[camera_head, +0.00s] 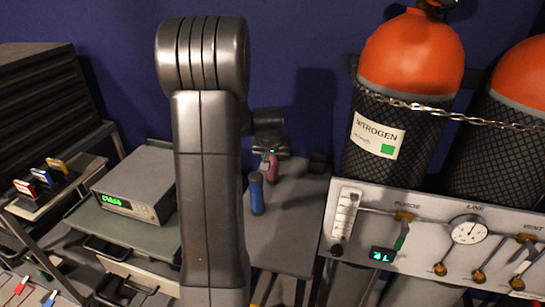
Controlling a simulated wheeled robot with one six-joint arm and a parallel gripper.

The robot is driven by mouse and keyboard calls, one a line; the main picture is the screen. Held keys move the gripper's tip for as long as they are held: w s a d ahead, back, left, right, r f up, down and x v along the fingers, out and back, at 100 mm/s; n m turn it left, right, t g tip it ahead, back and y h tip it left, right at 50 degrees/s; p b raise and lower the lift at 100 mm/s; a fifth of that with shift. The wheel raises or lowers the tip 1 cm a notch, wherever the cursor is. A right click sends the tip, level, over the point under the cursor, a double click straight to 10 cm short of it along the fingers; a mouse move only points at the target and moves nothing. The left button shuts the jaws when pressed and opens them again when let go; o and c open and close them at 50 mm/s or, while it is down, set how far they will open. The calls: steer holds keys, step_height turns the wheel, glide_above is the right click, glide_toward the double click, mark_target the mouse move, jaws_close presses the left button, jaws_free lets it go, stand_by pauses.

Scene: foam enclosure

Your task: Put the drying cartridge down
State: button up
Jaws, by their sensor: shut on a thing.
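My gripper (268,152) is beyond my upright arm, over the grey table right of centre. It points down and is shut on a small dark-pink cylinder (272,168), the drying cartridge. The upper end of the cartridge is hidden by the gripper. Its lower end is close to the table top, and I cannot tell whether it touches. A blue cylinder with a dark top (256,195) stands upright on the table, nearer to me and slightly left of the held cartridge.
The grey table top (290,225) is bare right of the cylinders. Right stand a gauge panel (430,240) and a chained nitrogen cylinder (400,110). Left is a grey instrument with a green display (140,190).

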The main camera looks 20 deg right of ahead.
steer(key=shift+r, duration=0.1)
steer(key=shift+f, duration=0.2)
steer(key=o, duration=1.1)
steer(key=shift+r, duration=0.15)
steer(key=v, duration=1.2)
